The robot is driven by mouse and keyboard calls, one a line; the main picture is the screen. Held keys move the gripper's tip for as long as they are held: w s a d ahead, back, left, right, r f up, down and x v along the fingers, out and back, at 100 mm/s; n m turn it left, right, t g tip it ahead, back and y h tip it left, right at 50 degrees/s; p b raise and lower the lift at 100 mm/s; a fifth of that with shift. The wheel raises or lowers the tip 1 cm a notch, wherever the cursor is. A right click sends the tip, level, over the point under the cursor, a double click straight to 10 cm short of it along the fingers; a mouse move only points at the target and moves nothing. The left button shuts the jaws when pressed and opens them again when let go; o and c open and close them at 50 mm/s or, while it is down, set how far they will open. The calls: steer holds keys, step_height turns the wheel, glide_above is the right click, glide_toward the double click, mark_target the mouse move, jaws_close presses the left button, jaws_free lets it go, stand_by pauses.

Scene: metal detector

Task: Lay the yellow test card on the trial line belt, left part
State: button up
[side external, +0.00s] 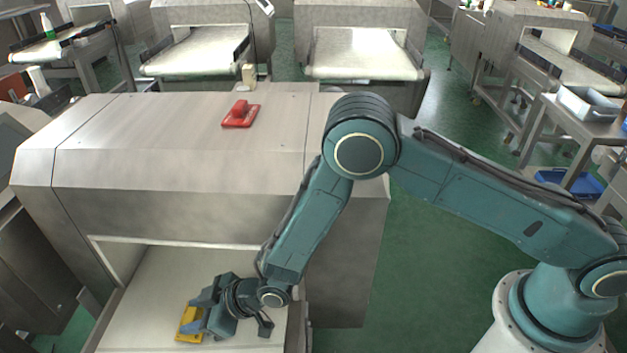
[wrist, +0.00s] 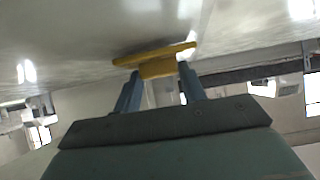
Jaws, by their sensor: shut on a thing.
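The yellow test card (side external: 187,326) is a small yellow piece at the left part of the light belt (side external: 150,290) in front of the detector's opening. My gripper (side external: 198,324) reaches down from the right and is shut on the card. In the wrist view the card (wrist: 155,60) sits between the two blue-grey fingers (wrist: 160,88), with its wide yellow plate close to the belt surface. I cannot tell whether the plate fully touches the belt.
The metal detector housing (side external: 170,150) rises just behind the belt, with a red handled block (side external: 240,114) on its top. More machines with belts (side external: 365,52) stand at the back. A table with a grey tray (side external: 590,103) is at the right. The belt left of the card is clear.

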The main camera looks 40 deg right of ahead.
step_height(320, 180, up, 19)
steer(key=shift+r, duration=0.15)
stand_by(0.5)
stand_by(0.5)
steer(key=s+d, duration=0.2)
steer(key=s, duration=0.9)
steer(key=f, duration=1.6)
steer(key=shift+s+a, duration=0.2)
steer(key=shift+a, duration=0.05)
steer(key=shift+f, duration=1.85)
steer(key=shift+f, duration=0.15)
